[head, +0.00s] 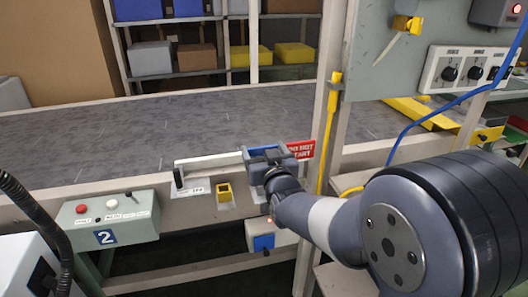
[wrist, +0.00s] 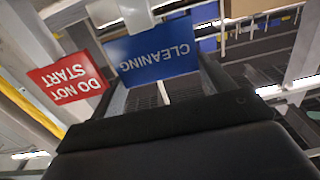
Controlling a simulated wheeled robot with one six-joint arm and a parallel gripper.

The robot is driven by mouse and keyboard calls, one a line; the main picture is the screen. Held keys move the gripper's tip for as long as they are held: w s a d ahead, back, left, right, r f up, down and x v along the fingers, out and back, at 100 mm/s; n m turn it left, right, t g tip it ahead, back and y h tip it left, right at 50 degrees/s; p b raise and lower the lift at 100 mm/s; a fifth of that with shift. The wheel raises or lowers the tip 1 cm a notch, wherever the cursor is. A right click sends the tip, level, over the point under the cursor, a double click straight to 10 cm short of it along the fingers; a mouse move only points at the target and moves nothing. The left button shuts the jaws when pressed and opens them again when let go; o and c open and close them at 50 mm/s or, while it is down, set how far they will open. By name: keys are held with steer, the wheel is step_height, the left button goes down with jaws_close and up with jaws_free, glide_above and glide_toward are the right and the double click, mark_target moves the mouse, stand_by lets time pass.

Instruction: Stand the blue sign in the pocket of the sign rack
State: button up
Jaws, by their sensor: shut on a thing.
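The blue sign (wrist: 155,52), lettered CLEANING, shows upside down in the wrist view, with a pale stem below it between my fingers. My gripper (head: 268,160) is shut on the blue sign, above the near edge of the conveyor. In the head view only a little blue (head: 263,152) shows at the gripper. A red DO NOT START sign (head: 302,149) is just right of the gripper; it also shows in the wrist view (wrist: 67,84). A small yellow holder (head: 225,193) with a dark opening is left of the gripper. I cannot tell for certain which part is the rack pocket.
The grey conveyor belt (head: 130,125) runs behind the near rail. A control box (head: 107,219) marked 2 stands at left. A pale post with a yellow strip (head: 329,130) rises close right of the gripper. A blue-faced box (head: 265,242) hangs below.

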steer(key=o, duration=1.3)
steer(key=shift+s, duration=0.15)
steer(key=s, duration=0.3)
steer(key=s+d, duration=0.1)
steer(key=s, duration=0.3)
steer(key=s+d, duration=0.1)
steer(key=s, duration=0.2)
steer(key=shift+s+d, duration=0.1)
steer(key=shift+s, duration=0.1)
steer(key=shift+w, duration=0.15)
steer(key=w, duration=0.3)
steer(key=w+a, duration=0.1)
steer(key=w, duration=0.3)
steer(key=w+a, duration=0.1)
steer(key=w, duration=0.2)
steer(key=shift+w+a, duration=0.1)
steer(key=shift+w, duration=0.15)
steer(key=shift+r+p, duration=0.35)
steer(key=shift+p, duration=0.05)
